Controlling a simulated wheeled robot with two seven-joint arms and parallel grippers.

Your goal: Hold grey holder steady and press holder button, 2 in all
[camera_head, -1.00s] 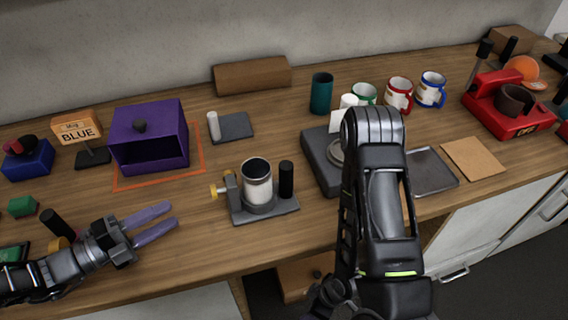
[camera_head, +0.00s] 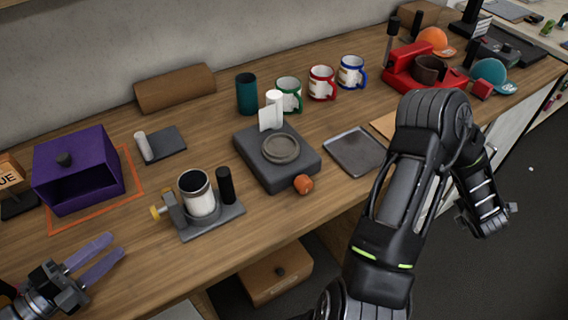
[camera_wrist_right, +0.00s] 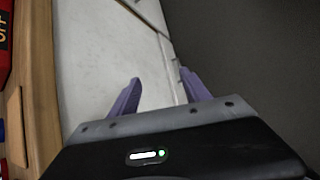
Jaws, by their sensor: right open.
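The grey holder (camera_head: 224,221) stands on the counter left of centre in the head view. It has a flat base, a black post (camera_head: 226,186) and a brass-coloured knob (camera_head: 158,211) on its left side. A white cup with a dark rim (camera_head: 199,197) sits upright in it. My left gripper (camera_head: 116,246) is open and empty, low over the counter to the left of the holder and apart from it. My right gripper (camera_wrist_right: 160,77) is open and empty in the right wrist view, beside the white cabinet front. The holder does not show there.
A dark grey device (camera_head: 276,165) with a round ring and an orange knob (camera_head: 303,184) stands right of the holder. A purple box (camera_head: 78,168) stands to the left. Several mugs (camera_head: 322,83) line the back. A flat tray (camera_head: 355,152) lies on the right.

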